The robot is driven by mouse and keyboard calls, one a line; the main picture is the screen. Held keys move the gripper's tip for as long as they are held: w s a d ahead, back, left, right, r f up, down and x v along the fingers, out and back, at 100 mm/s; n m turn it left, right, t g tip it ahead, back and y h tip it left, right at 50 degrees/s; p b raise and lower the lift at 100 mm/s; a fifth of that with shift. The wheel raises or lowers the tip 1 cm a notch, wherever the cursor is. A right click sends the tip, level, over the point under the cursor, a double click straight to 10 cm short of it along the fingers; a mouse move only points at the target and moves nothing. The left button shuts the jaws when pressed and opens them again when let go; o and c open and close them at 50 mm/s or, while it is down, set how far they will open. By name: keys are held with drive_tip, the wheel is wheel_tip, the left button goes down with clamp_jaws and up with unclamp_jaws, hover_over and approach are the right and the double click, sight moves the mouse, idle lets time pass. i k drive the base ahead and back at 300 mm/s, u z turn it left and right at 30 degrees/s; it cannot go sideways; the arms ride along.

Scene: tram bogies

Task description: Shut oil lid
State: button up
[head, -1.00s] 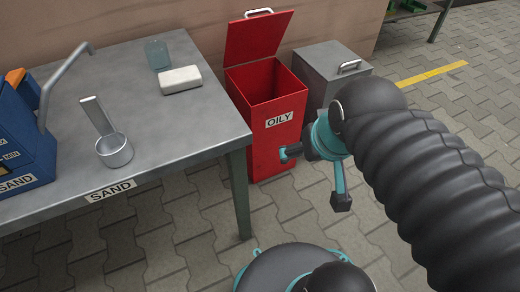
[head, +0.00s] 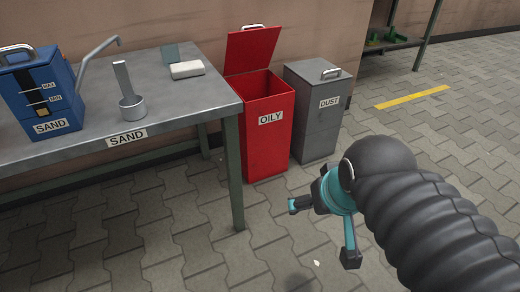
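The red bin labelled OILY (head: 268,135) stands on the paving to the right of the table. Its red lid (head: 252,50) is open, tilted up and leaning back near the wall, with a handle on its top edge. My gripper (head: 320,232) is in front of the bins, to the lower right of the red bin and apart from it. Its two fingers are spread wide, with nothing visible between them.
A grey bin labelled DUST (head: 318,110) stands right of the red bin, its lid shut.

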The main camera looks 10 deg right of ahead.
sight(251, 48)
drive_tip(key=z, duration=0.35)
drive_tip(key=i, duration=0.85)
drive_tip(key=u, duration=0.15)
